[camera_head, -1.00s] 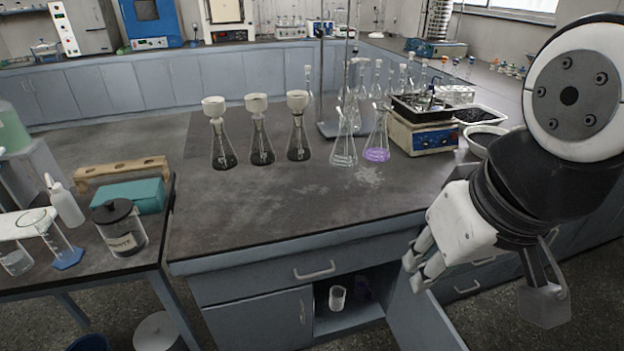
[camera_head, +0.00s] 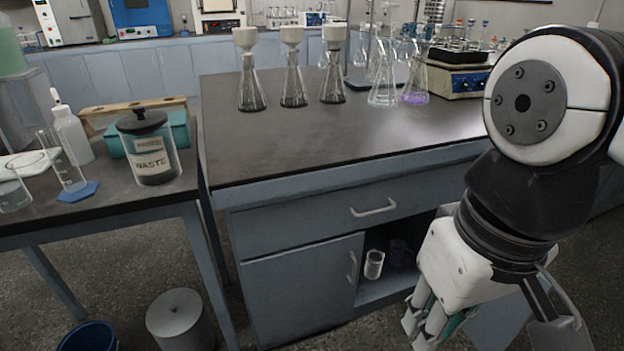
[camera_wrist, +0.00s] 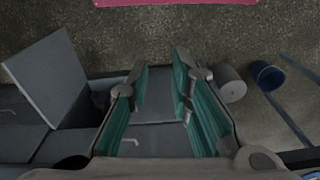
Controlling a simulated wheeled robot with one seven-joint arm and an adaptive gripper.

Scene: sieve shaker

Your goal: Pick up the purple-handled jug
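A dark jug with a faint purple tint (camera_head: 401,252) stands inside the open compartment of the bench cabinet, behind and right of a clear beaker (camera_head: 374,264). It is in shadow, and its handle cannot be made out. My gripper (camera_head: 432,322) is outside the cabinet, in front and to the right of the opening, pointing down. In the wrist view my gripper (camera_wrist: 160,105) has its green-lined fingers spread apart with nothing between them. The jug cannot be made out in the wrist view.
The cabinet's open door (camera_wrist: 62,78) sticks out beside the opening. A grey bin (camera_head: 180,322) and a blue bucket (camera_head: 88,337) stand on the floor at left. The benchtop (camera_head: 330,135) holds several flasks at its back. A side table holds a waste jar (camera_head: 150,150).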

